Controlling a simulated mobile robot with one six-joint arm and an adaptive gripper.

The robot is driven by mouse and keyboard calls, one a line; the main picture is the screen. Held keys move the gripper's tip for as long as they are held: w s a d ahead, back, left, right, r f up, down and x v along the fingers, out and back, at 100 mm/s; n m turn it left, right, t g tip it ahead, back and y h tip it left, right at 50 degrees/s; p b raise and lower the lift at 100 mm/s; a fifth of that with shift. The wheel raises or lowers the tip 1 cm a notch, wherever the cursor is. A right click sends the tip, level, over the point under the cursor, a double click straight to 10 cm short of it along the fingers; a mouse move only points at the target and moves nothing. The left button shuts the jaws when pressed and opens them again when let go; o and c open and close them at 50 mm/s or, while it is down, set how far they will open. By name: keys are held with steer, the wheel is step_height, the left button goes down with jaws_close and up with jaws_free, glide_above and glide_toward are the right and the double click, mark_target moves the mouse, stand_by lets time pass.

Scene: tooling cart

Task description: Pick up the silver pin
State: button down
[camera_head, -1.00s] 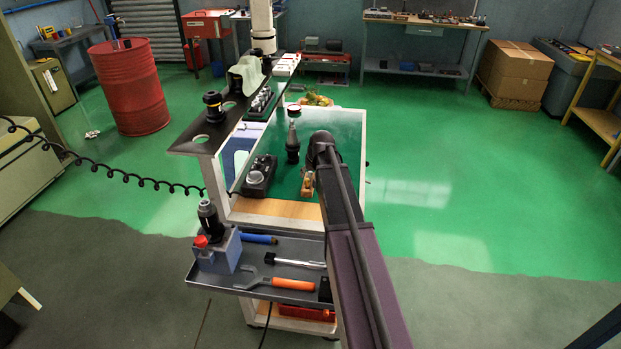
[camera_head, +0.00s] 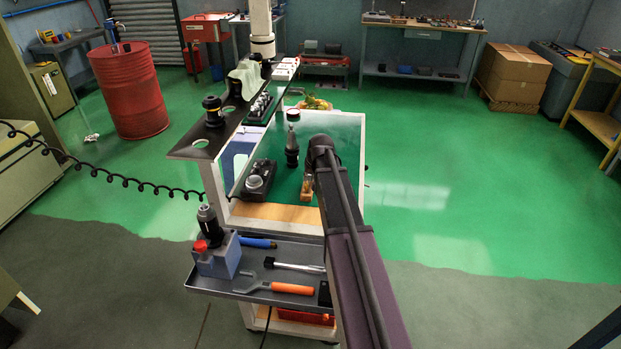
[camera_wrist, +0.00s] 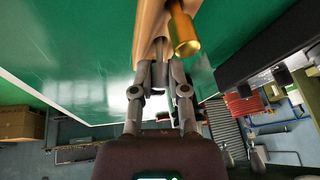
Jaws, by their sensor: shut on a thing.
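A small wooden block (camera_head: 307,194) with brass-coloured pins stands on the green top of the cart, just left of my arm's end. In the wrist view the wooden block (camera_wrist: 148,28) is at the top centre, with a large brass cylinder (camera_wrist: 184,34) at its right. My gripper (camera_wrist: 160,76) reaches up to the block, its fingers close together. It is shut on a small grey piece, apparently the silver pin (camera_wrist: 158,74), mostly hidden between the fingers. In the head view my arm hides the gripper.
A dark tool holder (camera_head: 292,148) stands upright behind the block. A black box with a round knob (camera_head: 257,180) is to the left. A dark shelf (camera_head: 215,140) runs along the cart's left side. The lower tray (camera_head: 250,293) holds hand tools. Floor right of the cart is clear.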

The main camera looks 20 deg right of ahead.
mark_target(310, 176)
steer(key=shift+r+p, duration=4.6)
steer(key=shift+r, duration=0.15)
steer(key=shift+s, duration=0.15)
